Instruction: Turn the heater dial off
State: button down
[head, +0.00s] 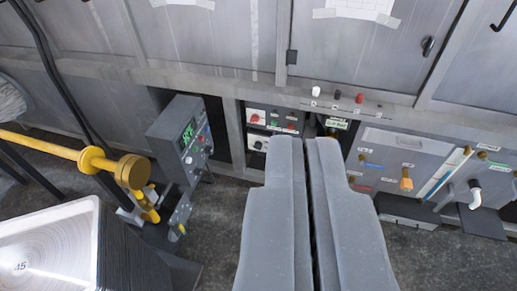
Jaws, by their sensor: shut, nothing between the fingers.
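My gripper (304,142) is shut and empty. Its two long grey fingers reach up from the bottom edge, with a thin dark line between them. A grey control box (170,138) with a lit green display and small knobs stands left of the fingertips. A recessed panel (257,116) with white plates, red labels and small dark knobs or switches shows just left of and beyond the fingertips. The fingers hide part of what lies behind them. I cannot tell which of these small knobs is the heater dial, or how it is turned.
A yellow rod with a round end (132,171) juts in from the left. White, black and red buttons (337,94) sit on the ledge. Grey units with valves (400,160) stand at right. Dark floor shows between.

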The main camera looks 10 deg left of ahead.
aim_at(257, 144)
jog(key=k, duration=0.7)
jog(key=u, duration=0.4)
jog(key=i, duration=1.65)
jog(key=z, duration=0.8)
jog(key=i, duration=0.35)
jog(key=z, duration=0.3)
